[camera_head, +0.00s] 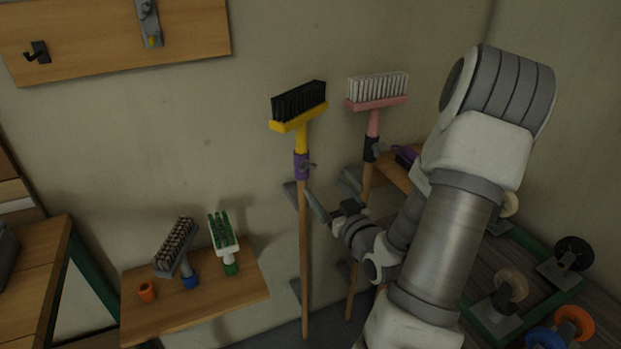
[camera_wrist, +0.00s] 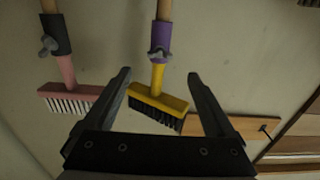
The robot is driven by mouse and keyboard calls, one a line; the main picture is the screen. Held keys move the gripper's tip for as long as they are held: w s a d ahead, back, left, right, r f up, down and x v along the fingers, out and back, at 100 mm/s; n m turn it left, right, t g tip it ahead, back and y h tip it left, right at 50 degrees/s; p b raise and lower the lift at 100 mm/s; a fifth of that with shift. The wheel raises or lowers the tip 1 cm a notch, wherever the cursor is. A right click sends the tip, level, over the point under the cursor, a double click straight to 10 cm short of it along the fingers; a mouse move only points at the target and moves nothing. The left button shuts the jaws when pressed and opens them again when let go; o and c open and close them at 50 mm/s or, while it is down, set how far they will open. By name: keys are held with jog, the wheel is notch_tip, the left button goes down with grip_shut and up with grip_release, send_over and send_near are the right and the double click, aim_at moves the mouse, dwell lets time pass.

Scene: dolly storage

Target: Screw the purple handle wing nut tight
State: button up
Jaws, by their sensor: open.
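The purple collar (camera_head: 302,166) joins the yellow brush head (camera_head: 299,122) to a wooden pole, upright against the wall. Its grey wing nut (camera_head: 309,167) sticks out at the collar's right side. In the wrist view the purple collar (camera_wrist: 160,36) and wing nut (camera_wrist: 156,53) show upside down, above the yellow brush (camera_wrist: 159,98). My gripper (camera_head: 318,205) is just right of the pole and below the collar, apart from the nut. In the wrist view its two fingers (camera_wrist: 158,75) are spread with nothing between them. How tight the nut sits cannot be told.
A pink brush (camera_head: 375,104) with a black collar (camera_head: 371,149) and its own wing nut stands to the right. A small wooden shelf (camera_head: 215,300) with two brush heads is at lower left. Casters and a green dolly frame (camera_head: 531,317) lie at lower right.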

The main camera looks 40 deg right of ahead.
aim_at(307, 167)
jog(key=x, duration=0.9)
jog(key=shift+w, duration=0.25)
jog(key=c, duration=1.4)
